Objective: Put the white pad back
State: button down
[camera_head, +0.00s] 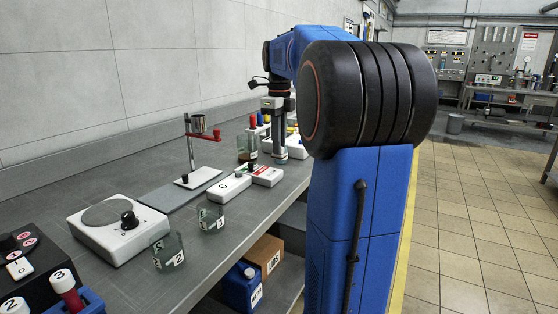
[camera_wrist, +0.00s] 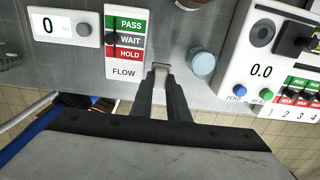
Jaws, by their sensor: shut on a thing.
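My gripper (camera_wrist: 160,70) points down at the grey bench, its two fingertips close together. They are shut on a small pale piece that barely shows between the tips; it looks like the white pad, but its shape is mostly hidden. The fingertips are just right of the PASS/WAIT/HOLD flow panel (camera_wrist: 125,40) and left of a pale round-topped object (camera_wrist: 201,62), apart from both. In the head view my gripper (camera_head: 278,150) is low over the far part of the bench, and the piece in it cannot be made out.
A white box with a 0 display (camera_wrist: 62,27) stands left of the flow panel, and a white console reading 0.0 (camera_wrist: 262,70) stands at right. Nearer on the bench are a hotplate (camera_head: 118,228), glass beakers (camera_head: 168,250) and a stand (camera_head: 192,150). The bench's front edge is close.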

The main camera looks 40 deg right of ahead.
aim_at(279, 157)
jog(key=shift+f, duration=2.45)
jog(key=c, duration=2)
grip_release()
jog(key=shift+f, duration=0.1)
notch_tip(279, 157, up, 12)
jog(key=shift+r, duration=0.15)
